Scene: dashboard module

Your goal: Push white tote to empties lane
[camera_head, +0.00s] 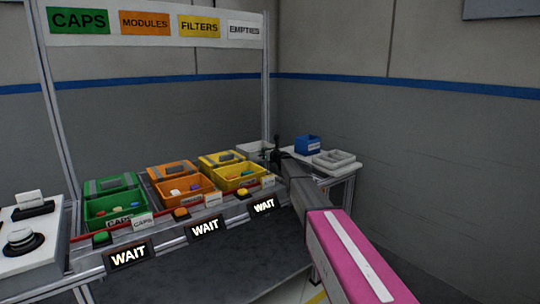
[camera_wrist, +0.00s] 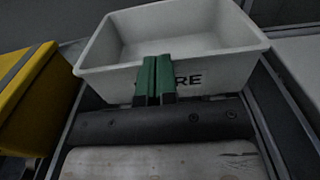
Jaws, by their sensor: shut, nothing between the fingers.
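The white tote (camera_head: 254,149) stands upright at the far right end of the rack, under the white EMPTIES sign (camera_head: 244,31). In the wrist view the tote (camera_wrist: 215,70) is empty inside, with dark letters partly hidden on its near wall. My gripper (camera_head: 276,156) is at the tote's right side in the head view. In the wrist view its green fingers (camera_wrist: 155,78) are shut together, with nothing between them, overlapping the tote's near wall. I cannot tell whether they touch it. The lane (camera_wrist: 268,105) under the tote has dark side rails.
Yellow (camera_head: 238,174), orange (camera_head: 185,188) and green (camera_head: 113,208) bins fill the lanes to the left. A yellow bin (camera_wrist: 25,95) is close left of the tote. A side table at right holds a blue bin (camera_head: 307,144) and a pale tray (camera_head: 336,159).

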